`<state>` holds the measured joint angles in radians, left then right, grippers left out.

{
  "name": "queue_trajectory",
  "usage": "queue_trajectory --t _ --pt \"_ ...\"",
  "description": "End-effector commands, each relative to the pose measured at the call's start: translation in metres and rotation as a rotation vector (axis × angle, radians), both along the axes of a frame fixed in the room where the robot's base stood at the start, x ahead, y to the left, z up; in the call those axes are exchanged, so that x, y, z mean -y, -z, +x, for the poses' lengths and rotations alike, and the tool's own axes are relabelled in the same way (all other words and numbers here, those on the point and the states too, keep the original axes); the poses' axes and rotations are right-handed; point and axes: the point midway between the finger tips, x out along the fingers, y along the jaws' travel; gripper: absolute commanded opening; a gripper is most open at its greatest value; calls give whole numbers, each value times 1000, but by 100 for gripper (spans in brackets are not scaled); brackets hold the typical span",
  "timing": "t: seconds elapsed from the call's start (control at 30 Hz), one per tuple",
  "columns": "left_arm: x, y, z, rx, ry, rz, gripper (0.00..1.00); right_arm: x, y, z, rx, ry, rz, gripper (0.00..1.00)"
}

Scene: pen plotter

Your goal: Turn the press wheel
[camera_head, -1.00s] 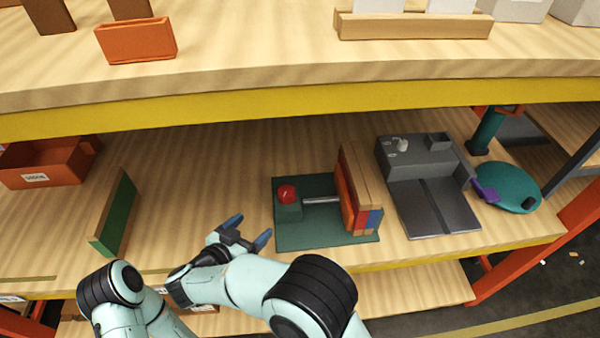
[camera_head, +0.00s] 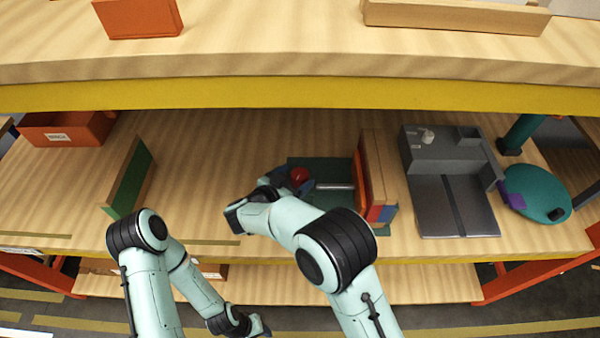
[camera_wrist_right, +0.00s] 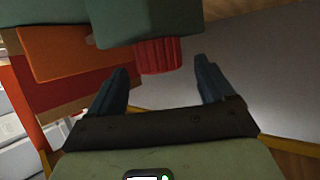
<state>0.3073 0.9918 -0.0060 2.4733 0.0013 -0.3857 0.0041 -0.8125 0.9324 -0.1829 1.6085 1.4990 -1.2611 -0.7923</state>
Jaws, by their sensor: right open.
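The press wheel is a red round knob (camera_head: 300,174) on the green press (camera_head: 330,170). It also shows in the right wrist view as a ribbed red wheel (camera_wrist_right: 158,56) on a green block (camera_wrist_right: 150,20). My right gripper (camera_head: 286,183) is at the wheel's left side in the head view, partly hidden by its own wrist. In the right wrist view my right gripper (camera_wrist_right: 163,78) is open, its dark blue fingers on either side of the wheel; contact cannot be told. My left gripper (camera_head: 258,328) hangs low at the bottom edge, its jaws unclear.
Wooden and coloured boards (camera_head: 376,178) stand at the press's right end. A grey machine (camera_head: 455,205) and a teal round device (camera_head: 538,190) are farther right. A green-faced board (camera_head: 131,178) stands left. The upper shelf's yellow edge (camera_head: 300,94) runs above.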

Motion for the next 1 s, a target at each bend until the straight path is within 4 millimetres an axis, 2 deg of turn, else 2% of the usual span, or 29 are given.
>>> queue_trajectory --t 0.2,0.57,0.73,0.87,1.0 --pt "0 -2 1 2 0 0 43 14 10 20 0 0 0 82" --pt "0 -2 2 2 0 0 43 16 12 23 0 -1 0 82" --pt "0 -3 2 2 0 0 43 16 12 23 0 -1 0 30" --pt "0 -4 2 2 0 0 43 16 12 23 -1 1 0 30" --pt "0 -17 11 12 0 0 43 15 9 24 0 37 0 31"
